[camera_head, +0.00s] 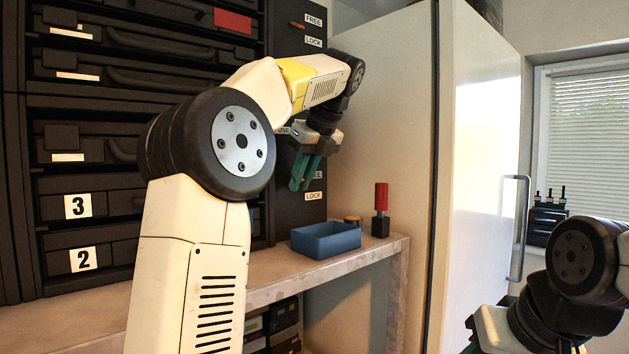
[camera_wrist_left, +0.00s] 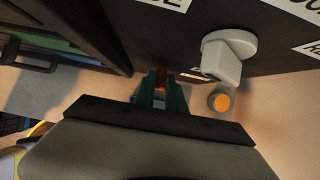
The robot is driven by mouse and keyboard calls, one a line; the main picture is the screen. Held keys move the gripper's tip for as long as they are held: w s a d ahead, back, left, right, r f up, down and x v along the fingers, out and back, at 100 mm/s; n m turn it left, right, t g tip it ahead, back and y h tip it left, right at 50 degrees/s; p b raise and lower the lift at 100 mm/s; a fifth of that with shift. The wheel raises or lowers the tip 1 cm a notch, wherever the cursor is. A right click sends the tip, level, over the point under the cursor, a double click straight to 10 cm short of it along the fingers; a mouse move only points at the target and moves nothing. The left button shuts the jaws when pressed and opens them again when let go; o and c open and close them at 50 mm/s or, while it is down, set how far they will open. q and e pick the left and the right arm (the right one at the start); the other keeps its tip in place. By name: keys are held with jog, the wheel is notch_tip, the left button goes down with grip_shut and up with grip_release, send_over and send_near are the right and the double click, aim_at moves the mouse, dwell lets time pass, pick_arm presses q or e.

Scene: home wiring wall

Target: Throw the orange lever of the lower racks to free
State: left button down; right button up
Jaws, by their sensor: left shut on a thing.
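My left gripper (camera_head: 303,172) is in front of the dark lever panel (camera_head: 312,212), beside the lower FREE and LOCK labels. In the left wrist view its teal fingers (camera_wrist_left: 160,92) are shut on the orange lever (camera_wrist_left: 161,74), of which only a small piece shows between them. In the head view this lower lever is hidden by the gripper. The lower LOCK label (camera_head: 314,196) is visible; the FREE label is partly covered. My right gripper (camera_head: 490,332) is partly in view at the bottom right, its fingertips cut off.
Another orange lever (camera_head: 297,24) is higher on the panel. A pale knob (camera_wrist_left: 229,55) stands out near my left gripper. Below are a blue tray (camera_head: 326,240), a red-handled item (camera_head: 381,205) and a small round jar (camera_head: 352,220) on the bench. Dark racks (camera_head: 120,150) fill the left.

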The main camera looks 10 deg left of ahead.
pick_arm(q)
jog(key=c, duration=1.4)
grip_release()
jog(key=v, duration=0.7)
jog(key=shift+s+d+r, duration=0.15)
jog(key=shift+d+r, duration=0.05)
jog(key=shift+r, duration=0.1)
